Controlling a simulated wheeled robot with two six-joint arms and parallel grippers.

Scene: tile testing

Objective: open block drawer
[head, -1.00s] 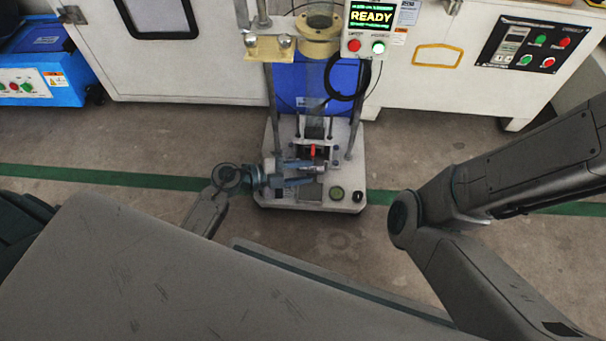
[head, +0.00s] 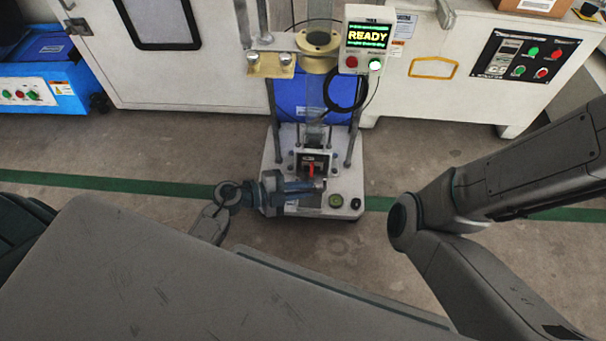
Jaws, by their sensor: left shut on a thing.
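The block drawer (head: 320,184) is a small grey part at the front of the tester's base, below a dark block housing (head: 326,158) with a red part (head: 311,169) in front. My left gripper (head: 314,187) comes in from the left at the drawer. Its fingers are close together, shut on the drawer's front part, which they largely hide. How far the drawer stands out cannot be told. My right arm shows at the right, but its gripper is not in view.
The tester's base (head: 344,183) carries a green button (head: 336,201) and a black knob (head: 355,203) right of the gripper. Metal posts stand behind. A control box (head: 368,40) reads READY. White cabinets (head: 190,85) line the back. The floor on both sides is clear.

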